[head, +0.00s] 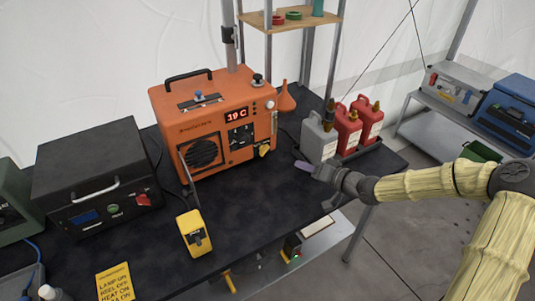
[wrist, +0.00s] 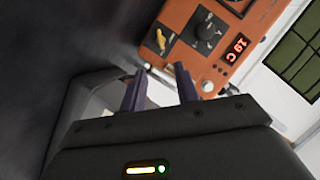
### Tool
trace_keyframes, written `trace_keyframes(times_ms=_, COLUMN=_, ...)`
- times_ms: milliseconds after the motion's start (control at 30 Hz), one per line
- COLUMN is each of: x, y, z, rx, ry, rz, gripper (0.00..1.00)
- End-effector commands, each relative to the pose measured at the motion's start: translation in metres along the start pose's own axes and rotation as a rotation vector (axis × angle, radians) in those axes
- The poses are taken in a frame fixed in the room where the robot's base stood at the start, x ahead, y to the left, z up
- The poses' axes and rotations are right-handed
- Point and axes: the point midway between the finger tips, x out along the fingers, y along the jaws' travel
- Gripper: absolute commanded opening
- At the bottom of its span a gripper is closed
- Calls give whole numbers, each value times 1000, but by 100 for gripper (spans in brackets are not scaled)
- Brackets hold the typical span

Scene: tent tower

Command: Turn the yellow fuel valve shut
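The yellow fuel valve (head: 264,150) is a small lever low on the right end of the orange heater (head: 228,158). In the wrist view the yellow valve (wrist: 162,40) sits on the orange panel (wrist: 205,50), beside a black dial and a red 19 C display. My gripper (head: 303,166) is over the dark table, to the right of the heater and apart from the valve. In the wrist view my gripper's (wrist: 160,74) two purple fingers are spread with nothing between them. The valve appears just beyond the fingertips.
A grey can (head: 318,140) and red cans (head: 348,128) stand close behind my gripper. A black box (head: 95,180) stands left of the heater. A yellow handheld device (head: 193,233) and a yellow note (head: 114,283) lie in front. The table (head: 255,225) right of the device is clear.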

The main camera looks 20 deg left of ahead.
Motion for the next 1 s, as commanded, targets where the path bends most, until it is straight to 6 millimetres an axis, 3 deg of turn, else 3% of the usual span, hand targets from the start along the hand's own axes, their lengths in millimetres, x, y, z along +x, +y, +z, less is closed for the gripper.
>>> trace_keyframes(times_ms=267, x=31, y=0, z=1, rx=-1, ry=-2, rz=-1, gripper=31)
trace_keyframes(times_ms=1000, x=158, y=1, z=0, rx=0, ry=0, rz=2, gripper=31)
